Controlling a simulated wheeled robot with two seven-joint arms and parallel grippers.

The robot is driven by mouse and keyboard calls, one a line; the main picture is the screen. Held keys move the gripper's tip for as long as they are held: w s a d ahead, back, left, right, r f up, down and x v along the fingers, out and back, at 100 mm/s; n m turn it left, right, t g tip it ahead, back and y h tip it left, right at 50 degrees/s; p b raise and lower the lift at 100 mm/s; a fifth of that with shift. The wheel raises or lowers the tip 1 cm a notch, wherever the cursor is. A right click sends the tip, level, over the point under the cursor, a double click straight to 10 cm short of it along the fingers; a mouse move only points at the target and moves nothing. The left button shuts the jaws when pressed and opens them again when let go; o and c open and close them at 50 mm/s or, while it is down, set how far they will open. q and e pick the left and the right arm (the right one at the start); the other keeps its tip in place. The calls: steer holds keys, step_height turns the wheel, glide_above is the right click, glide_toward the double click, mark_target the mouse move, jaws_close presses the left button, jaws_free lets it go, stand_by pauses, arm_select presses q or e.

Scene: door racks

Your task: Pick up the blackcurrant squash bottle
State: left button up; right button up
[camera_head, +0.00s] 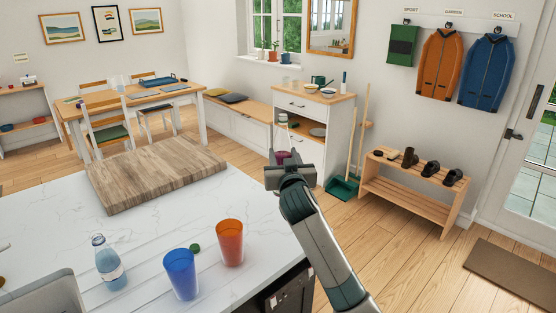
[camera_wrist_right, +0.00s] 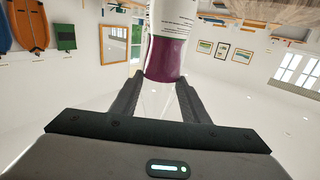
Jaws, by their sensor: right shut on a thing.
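The blackcurrant squash bottle (camera_wrist_right: 166,55) has dark purple liquid and a white label with small print. My right gripper (camera_wrist_right: 160,92) is shut on it, with one dark finger on each side. In the head view the bottle (camera_head: 281,157) is mostly hidden behind my right gripper (camera_head: 286,168); a purple part shows at the fingers. It appears near the right far corner of the white marble counter (camera_head: 140,232). I cannot tell its height above the counter. My left gripper is not in view.
A blue cup (camera_head: 181,274), an orange cup (camera_head: 229,243), a small green item (camera_head: 195,248) and a clear blue bottle (camera_head: 108,263) stand on the counter. A wooden board (camera_head: 155,173) lies at its far side. A shoe rack (camera_head: 412,190) stands right.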

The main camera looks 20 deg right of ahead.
steer(key=shift+s+d+r, duration=0.2)
steer(key=shift+d+r, duration=0.05)
steer(key=shift+r, duration=0.05)
steer(key=shift+s+d, duration=0.1)
